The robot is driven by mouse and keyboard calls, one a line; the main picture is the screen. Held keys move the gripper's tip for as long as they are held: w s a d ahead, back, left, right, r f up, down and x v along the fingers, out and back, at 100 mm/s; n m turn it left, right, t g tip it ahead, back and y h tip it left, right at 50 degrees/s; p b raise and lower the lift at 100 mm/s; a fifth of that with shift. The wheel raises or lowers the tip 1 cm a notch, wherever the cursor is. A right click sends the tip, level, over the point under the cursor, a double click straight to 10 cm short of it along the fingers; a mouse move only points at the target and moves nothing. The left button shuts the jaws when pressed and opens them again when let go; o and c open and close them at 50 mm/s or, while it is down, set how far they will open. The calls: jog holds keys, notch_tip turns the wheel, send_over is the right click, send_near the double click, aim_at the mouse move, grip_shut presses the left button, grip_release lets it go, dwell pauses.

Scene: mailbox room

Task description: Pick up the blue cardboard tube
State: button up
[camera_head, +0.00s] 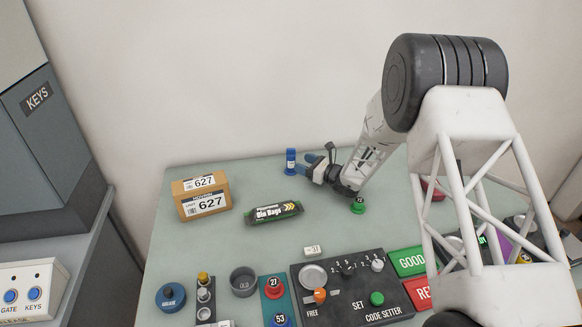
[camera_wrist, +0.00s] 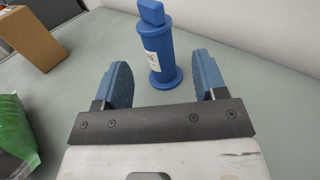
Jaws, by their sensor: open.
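The blue cardboard tube (camera_head: 291,161) stands upright near the back edge of the table in the head view. It also shows in the wrist view (camera_wrist: 158,50), upright, with a white label on its side and a blue block-shaped top. My gripper (camera_head: 314,163) is open and low over the table, just right of the tube in the head view. In the wrist view my gripper's blue fingers (camera_wrist: 161,85) are spread, with the tube ahead and roughly centred between them. The fingers do not appear to touch it.
A cardboard box marked 627 (camera_head: 202,196) and a green pack of bin bags (camera_head: 274,213) lie nearby. A green-topped item marked 72 (camera_head: 358,205) stands below my wrist. The code setter panel (camera_head: 345,290) fills the front. The table behind the tube is clear.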

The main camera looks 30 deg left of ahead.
aim_at(291, 163)
jog(key=shift+a, duration=1.25)
jog(key=shift+s+a, duration=0.15)
jog(key=shift+a, duration=2.45)
jog(key=c, duration=1)
jog(key=shift+r, duration=0.15)
